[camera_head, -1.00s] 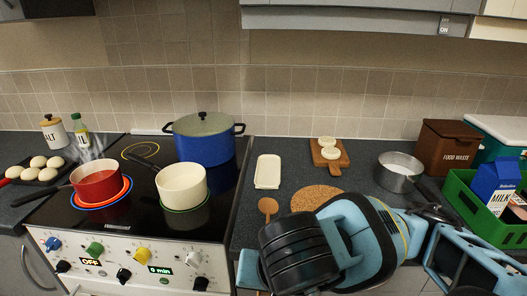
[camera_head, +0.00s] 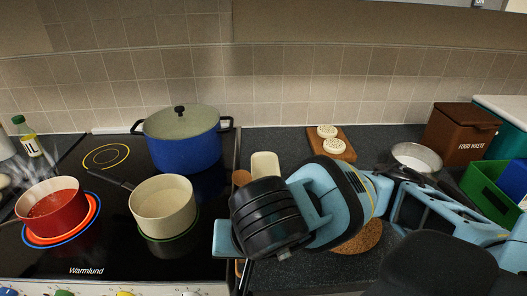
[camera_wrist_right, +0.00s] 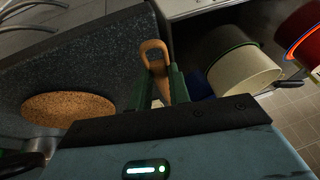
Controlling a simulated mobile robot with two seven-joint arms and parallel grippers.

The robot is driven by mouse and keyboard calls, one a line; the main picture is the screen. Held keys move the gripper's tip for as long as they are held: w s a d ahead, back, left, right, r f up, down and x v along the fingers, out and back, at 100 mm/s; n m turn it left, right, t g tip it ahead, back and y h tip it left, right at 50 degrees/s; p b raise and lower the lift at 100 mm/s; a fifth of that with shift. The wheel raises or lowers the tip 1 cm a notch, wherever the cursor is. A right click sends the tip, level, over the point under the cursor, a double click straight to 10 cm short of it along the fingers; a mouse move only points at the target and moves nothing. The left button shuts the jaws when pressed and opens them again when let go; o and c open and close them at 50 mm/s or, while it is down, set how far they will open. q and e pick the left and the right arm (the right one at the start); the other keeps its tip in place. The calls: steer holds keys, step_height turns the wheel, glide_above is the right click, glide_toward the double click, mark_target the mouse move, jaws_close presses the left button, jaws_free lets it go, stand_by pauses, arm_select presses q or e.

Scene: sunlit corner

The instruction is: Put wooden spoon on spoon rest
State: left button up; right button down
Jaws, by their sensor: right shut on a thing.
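The wooden spoon shows its bowl (camera_head: 241,177) just left of the cream spoon rest (camera_head: 265,163) in the head view. My right gripper's body hides the middle of the spoon. In the right wrist view my right gripper (camera_wrist_right: 160,88) is shut on the wooden spoon (camera_wrist_right: 154,52), its handle end with the hole sticking out past the fingers. I cannot tell whether the spoon is lifted off the counter. The front of the spoon rest is hidden behind my right arm. My left gripper is not in view.
The cream saucepan (camera_head: 163,209), red saucepan (camera_head: 52,205) and blue pot (camera_head: 183,140) stand on the stove at left. A round cork mat (camera_head: 362,238) lies partly under my arm. A wooden board (camera_head: 331,145) stands behind, with a metal pan (camera_head: 416,158) at right.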

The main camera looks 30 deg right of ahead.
steer(key=shift+w+d+f, duration=0.1)
steer(key=shift+w+d, duration=0.05)
steer(key=shift+w+d+f+b, duration=0.25)
steer(key=shift+w+d+b, duration=0.1)
steer(key=shift+w+d, duration=0.5)
steer(key=w+d, duration=0.4)
steer(key=d, duration=0.1)
steer(key=w+d, duration=0.1)
steer(key=d, duration=0.2)
steer(key=shift+w+d+f+p, duration=0.15)
steer(key=shift+w+f+p, duration=0.1)
steer(key=shift+w+p, duration=0.15)
steer(key=shift+w+d+f, duration=0.1)
steer(key=shift+w+d, duration=0.25)
steer(key=shift+d, duration=0.1)
steer(key=shift+w+d+f, duration=0.15)
steer(key=shift+w+d, duration=0.6)
steer(key=shift+d, duration=0.25)
step_height(320, 180, down, 2)
steer(key=shift+s+a+f, duration=0.1)
steer(key=shift+f, duration=0.1)
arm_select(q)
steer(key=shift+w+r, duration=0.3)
arm_select(e)
steer(key=shift+f, duration=0.4)
